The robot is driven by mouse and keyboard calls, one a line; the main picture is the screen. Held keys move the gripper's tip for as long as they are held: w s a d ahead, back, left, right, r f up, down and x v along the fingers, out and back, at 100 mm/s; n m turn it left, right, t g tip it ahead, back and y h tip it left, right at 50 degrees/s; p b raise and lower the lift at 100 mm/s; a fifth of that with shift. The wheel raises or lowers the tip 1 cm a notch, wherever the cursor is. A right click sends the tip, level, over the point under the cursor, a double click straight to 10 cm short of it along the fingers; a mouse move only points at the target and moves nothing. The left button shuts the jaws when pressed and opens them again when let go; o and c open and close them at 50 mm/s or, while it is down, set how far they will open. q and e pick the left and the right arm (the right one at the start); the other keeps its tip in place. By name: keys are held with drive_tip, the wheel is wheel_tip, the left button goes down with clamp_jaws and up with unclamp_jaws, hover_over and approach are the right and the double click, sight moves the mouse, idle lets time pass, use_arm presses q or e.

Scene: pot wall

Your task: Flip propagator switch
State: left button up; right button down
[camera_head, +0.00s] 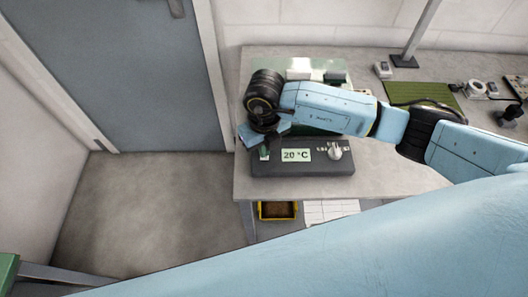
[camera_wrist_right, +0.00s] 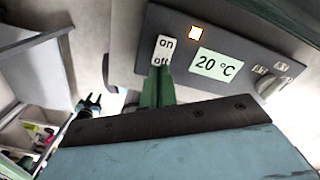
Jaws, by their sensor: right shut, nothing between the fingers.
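The propagator is a dark control panel (camera_head: 322,169) at the front left of the table, with a "20 °C" label (camera_head: 296,155). Its white rocker switch (camera_wrist_right: 163,45) shows "on" at one end and "off" at the other in the wrist view. My right gripper (camera_head: 264,147) is over the panel's left end, shut and empty. Its green fingertips (camera_wrist_right: 160,70) are at the switch's "off" end and partly cover it; I cannot tell whether they touch. My left gripper is out of view.
A white knob (camera_head: 334,152) is on the panel's right part. A green mat (camera_head: 420,94) and small items lie at the table's right. A yellow crate (camera_head: 277,211) is under the table. The floor to the left, by the grey door (camera_head: 120,60), is clear.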

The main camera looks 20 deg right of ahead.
drive_tip(key=shift+f+b, duration=0.8)
drive_tip(key=shift+f, duration=0.2)
idle(0.4)
drive_tip(key=shift+r, duration=0.1)
drive_tip(key=shift+r+p, duration=2.7)
drive_tip(key=shift+r, duration=0.75)
drive_tip(key=shift+a, duration=0.1)
